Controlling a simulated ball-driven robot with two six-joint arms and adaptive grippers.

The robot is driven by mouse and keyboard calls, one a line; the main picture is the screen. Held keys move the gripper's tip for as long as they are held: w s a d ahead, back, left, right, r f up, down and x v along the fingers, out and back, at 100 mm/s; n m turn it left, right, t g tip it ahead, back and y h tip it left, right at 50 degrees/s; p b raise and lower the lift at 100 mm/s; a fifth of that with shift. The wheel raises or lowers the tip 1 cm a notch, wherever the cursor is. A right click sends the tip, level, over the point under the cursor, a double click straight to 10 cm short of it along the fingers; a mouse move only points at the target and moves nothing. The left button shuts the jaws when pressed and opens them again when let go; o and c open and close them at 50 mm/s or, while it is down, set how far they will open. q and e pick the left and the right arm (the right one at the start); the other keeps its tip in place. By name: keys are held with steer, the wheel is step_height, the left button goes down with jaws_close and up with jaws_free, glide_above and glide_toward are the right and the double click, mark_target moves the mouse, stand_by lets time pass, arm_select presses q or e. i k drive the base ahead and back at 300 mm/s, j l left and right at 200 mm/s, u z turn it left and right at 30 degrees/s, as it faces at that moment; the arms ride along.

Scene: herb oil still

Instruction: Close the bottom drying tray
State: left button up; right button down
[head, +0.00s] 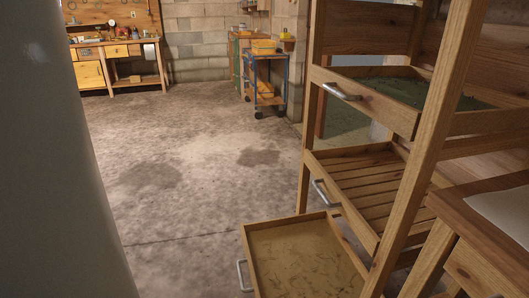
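The wooden drying rack (431,140) stands at the right of the head view. Its bottom drying tray (249,255) is pulled far out to the left, low near the floor, with yellowish-brown bits inside and a metal handle (243,276) on its front. The middle tray (345,207) has a slatted floor, looks empty, and sticks out somewhat, with its own handle (326,196). The top tray (385,106) holds dark green matter and also sticks out, with a handle (342,91). Neither of my grippers is in view.
A wooden table (480,225) with a pale top stands at the lower right, close to the rack. A blue cart (266,82) and a workbench (119,62) stand at the back. The concrete floor (190,185) left of the rack is clear.

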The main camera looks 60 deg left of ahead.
mark_target(309, 255)
steer(key=k+u, duration=0.1)
steer(key=u, duration=1.85)
